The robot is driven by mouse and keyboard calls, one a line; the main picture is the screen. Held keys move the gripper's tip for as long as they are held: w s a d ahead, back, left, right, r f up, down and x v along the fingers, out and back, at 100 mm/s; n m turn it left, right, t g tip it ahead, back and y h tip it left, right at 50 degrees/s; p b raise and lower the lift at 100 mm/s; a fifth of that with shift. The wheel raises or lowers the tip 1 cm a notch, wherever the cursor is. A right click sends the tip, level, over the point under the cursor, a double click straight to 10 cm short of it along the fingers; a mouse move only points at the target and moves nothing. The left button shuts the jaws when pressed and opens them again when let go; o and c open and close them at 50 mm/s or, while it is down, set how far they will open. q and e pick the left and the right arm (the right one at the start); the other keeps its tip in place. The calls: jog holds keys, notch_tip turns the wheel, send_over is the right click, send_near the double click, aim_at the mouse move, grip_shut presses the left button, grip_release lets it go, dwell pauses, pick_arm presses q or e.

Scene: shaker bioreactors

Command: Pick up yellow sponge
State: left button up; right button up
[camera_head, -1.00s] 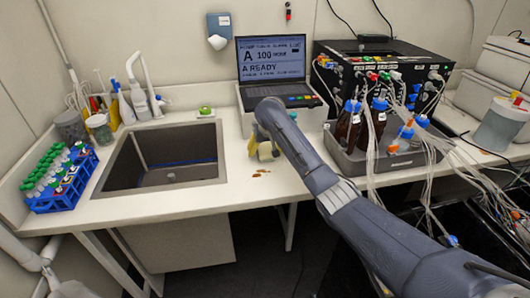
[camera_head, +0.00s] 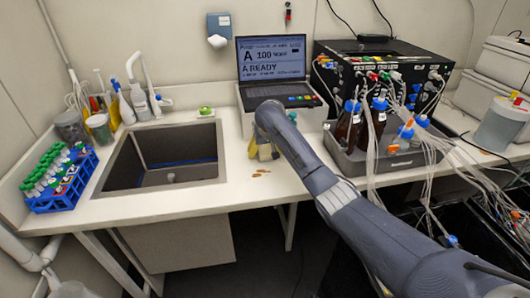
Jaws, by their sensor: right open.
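The yellow sponge (camera_head: 265,153) is on the white counter to the right of the sink, mostly hidden by my right gripper. My right gripper (camera_head: 259,150) reaches down over it from the right side of the picture. Its jaws are open and right at the sponge. I cannot tell whether the fingers touch it, as the arm covers most of the hand. My left gripper is not in view.
The sink (camera_head: 165,185) lies left of the gripper. A laptop-like unit (camera_head: 272,58) stands behind. Brown stains (camera_head: 261,173) mark the counter in front. A tray of bottles with tubes (camera_head: 385,165) is at right, and a blue tube rack (camera_head: 63,195) at far left.

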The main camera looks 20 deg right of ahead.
dwell(0.3)
jog(key=shift+f, duration=0.1)
jog(key=c, duration=0.9)
jog(key=shift+s, duration=0.1)
jog(key=shift+c, duration=0.5)
jog(key=shift+r, duration=0.55)
jog(key=shift+c, duration=0.2)
jog(key=s, duration=0.5)
jog(key=s+a, duration=0.1)
jog(key=s, duration=0.5)
jog(key=s+r, duration=0.1)
jog(key=s, duration=0.5)
jog(key=shift+a, duration=0.3)
jog(key=shift+s+d+r, duration=0.1)
jog(key=shift+s, duration=0.35)
jog(key=s+a, duration=0.1)
jog(key=s, duration=1.2)
jog(key=shift+s+a, duration=0.2)
jog(key=shift+s, duration=0.2)
